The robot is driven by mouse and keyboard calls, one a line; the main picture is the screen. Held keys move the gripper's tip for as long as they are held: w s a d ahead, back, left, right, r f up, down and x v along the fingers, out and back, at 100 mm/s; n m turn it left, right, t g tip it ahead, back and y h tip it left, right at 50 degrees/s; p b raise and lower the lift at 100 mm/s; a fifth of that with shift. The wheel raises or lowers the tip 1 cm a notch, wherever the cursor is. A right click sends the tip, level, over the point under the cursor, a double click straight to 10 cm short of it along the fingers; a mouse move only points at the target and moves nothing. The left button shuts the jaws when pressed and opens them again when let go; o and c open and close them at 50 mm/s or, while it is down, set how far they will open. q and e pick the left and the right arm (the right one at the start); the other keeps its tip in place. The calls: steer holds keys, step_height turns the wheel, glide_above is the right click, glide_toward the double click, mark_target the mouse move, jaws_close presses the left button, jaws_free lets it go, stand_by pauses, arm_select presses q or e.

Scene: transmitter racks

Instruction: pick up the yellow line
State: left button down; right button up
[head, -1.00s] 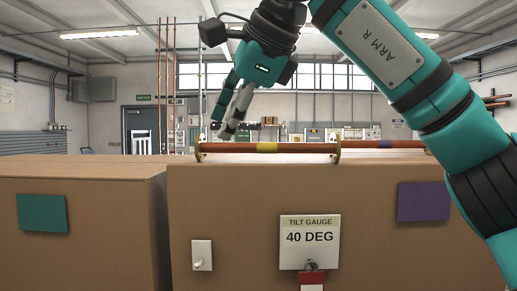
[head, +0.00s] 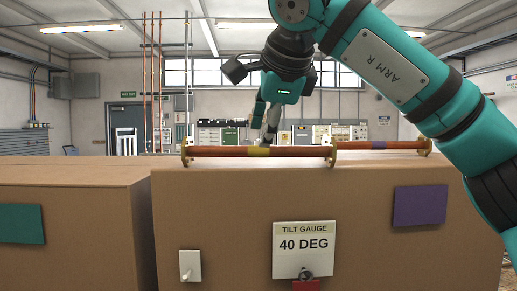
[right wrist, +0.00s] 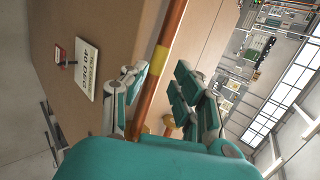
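The yellow line is a copper-coloured pipe (head: 220,152) with a yellow band (head: 258,152). It lies level in brass end brackets on top of the brown cabinet. My right gripper (head: 266,138) points down with its fingertips at the pipe, close to the yellow band. In the right wrist view the right gripper (right wrist: 163,88) is open, and the pipe with its yellow band (right wrist: 160,58) runs between the spread fingers. I cannot tell if the fingers touch it. My left gripper is not in view.
A second copper pipe with a purple band (head: 378,145) lies to the right on the brown cabinet (head: 210,215). The cabinet front carries a 40 DEG tilt gauge (head: 304,262), a white switch (head: 190,266) and a purple plate (head: 420,206). Another cabinet stands left.

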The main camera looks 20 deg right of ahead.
mark_target(260, 150)
steer(key=p+x, duration=0.2)
steer(key=x, duration=0.3)
steer(key=shift+w+d+f, duration=0.1)
steer(key=shift+w+f, duration=0.05)
steer(key=shift+w, duration=0.05)
steer(key=shift+s, duration=0.2)
steer(key=shift+c, duration=1.1)
jaws_close()
